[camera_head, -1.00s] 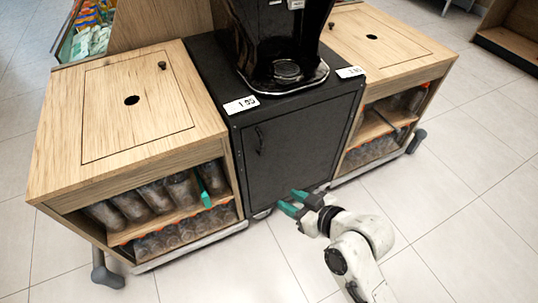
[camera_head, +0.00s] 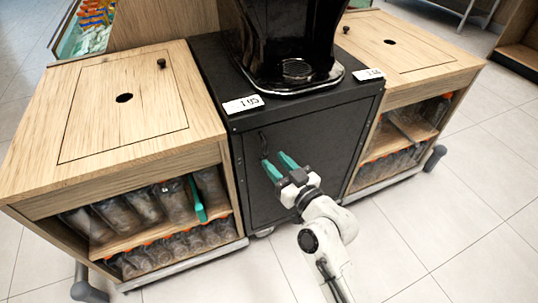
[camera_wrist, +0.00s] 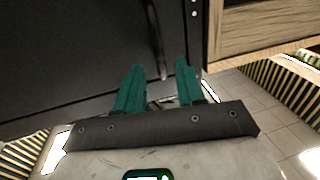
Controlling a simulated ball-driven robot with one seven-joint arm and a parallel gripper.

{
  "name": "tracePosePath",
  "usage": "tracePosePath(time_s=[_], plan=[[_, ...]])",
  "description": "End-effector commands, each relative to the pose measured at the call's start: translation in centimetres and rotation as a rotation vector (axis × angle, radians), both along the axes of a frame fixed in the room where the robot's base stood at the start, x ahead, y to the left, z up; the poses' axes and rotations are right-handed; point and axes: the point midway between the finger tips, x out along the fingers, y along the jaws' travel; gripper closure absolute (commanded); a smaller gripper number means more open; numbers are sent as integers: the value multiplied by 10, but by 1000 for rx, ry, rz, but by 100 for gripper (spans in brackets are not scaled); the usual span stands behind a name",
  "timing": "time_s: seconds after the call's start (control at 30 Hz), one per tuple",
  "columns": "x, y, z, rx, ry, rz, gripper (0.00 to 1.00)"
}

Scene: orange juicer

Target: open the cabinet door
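The black cabinet door (camera_head: 325,150) is shut, on the front of the black middle unit under the juicer. Its dark handle (camera_head: 263,146) is a small upright bar near the door's left edge, and it also shows in the wrist view (camera_wrist: 154,40). My gripper (camera_head: 281,167) has two teal fingers, set apart with nothing between them. It is in front of the door, close to the handle's lower end. In the wrist view my gripper (camera_wrist: 160,75) has the handle ahead of the gap between its fingertips. I cannot tell whether it touches the door.
The black juicer (camera_head: 290,45) stands on the unit, with price labels (camera_head: 243,104) at the top edge. Wooden cabinets with bottle shelves flank it, the left one (camera_head: 125,120) and the right one (camera_head: 400,45). The tiled floor (camera_head: 420,225) in front is clear.

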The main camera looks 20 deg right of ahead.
Motion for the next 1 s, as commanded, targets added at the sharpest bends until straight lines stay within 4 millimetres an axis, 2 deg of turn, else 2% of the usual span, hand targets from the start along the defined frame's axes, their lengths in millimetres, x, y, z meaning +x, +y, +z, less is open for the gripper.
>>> tracePosePath(time_s=[0.1,0.23,0.63,1.0], plan=[[19,4,0,-1,-1,0,62],[32,6,0,1,0,1,62],[39,8,0,0,1,1,62],[38,8,0,0,1,0,96]])
